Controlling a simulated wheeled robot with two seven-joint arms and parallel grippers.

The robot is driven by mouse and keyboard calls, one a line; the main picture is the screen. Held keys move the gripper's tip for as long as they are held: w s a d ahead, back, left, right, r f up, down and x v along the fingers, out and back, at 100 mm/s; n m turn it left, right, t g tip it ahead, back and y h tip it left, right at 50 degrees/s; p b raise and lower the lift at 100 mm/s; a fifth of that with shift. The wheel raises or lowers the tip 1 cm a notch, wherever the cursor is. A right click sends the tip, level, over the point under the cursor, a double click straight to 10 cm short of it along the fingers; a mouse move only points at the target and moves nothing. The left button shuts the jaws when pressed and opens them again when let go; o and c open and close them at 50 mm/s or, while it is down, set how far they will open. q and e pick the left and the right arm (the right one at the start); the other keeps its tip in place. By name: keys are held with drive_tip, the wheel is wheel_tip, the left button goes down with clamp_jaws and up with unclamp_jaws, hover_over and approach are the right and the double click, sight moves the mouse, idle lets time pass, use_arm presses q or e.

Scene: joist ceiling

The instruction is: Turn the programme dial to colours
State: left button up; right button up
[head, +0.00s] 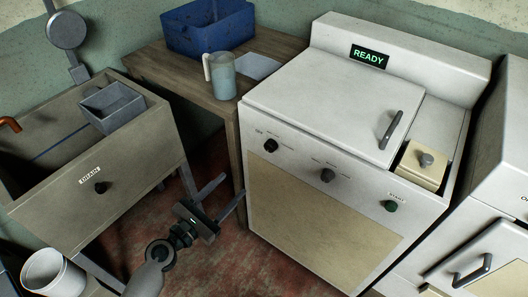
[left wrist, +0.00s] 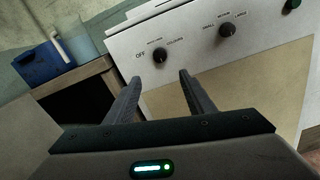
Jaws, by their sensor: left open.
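The programme dial (head: 270,145) is a small black knob at the left of the white washing machine's (head: 300,110) front panel. In the left wrist view the dial (left wrist: 160,54) has "OFF" printed at its left and "COLOURS" at its right; I cannot tell which mark it points to. My left gripper (head: 234,186) is open and empty, below and to the left of the dial in the head view. In the left wrist view its two fingers (left wrist: 161,76) straddle the line toward the dial, apart from it. My right gripper is not in view.
A second dial (head: 327,175), marked small, medium and large, and a green button (head: 390,206) share the panel. The display (head: 369,56) reads "READY". A wooden table (head: 165,70) holds a jug (head: 222,80) and blue crate (head: 208,30). A sink unit (head: 60,190) stands left.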

use_arm(q)
drive_tip(key=p, duration=0.1)
approach(268, 149)
drive_tip(key=x, duration=0.6)
drive_tip(key=shift+w+d, duration=0.2)
drive_tip(key=shift+w, duration=0.05)
drive_tip(key=shift+w+d, duration=0.45)
drive_tip(key=shift+w, duration=0.1)
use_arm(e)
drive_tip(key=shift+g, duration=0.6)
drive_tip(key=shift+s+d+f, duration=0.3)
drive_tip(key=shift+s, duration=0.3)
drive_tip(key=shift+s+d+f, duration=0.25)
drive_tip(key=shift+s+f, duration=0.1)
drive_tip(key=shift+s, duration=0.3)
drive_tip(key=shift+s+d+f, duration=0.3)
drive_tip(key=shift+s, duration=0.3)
use_arm(q)
drive_tip(key=c, duration=1.1)
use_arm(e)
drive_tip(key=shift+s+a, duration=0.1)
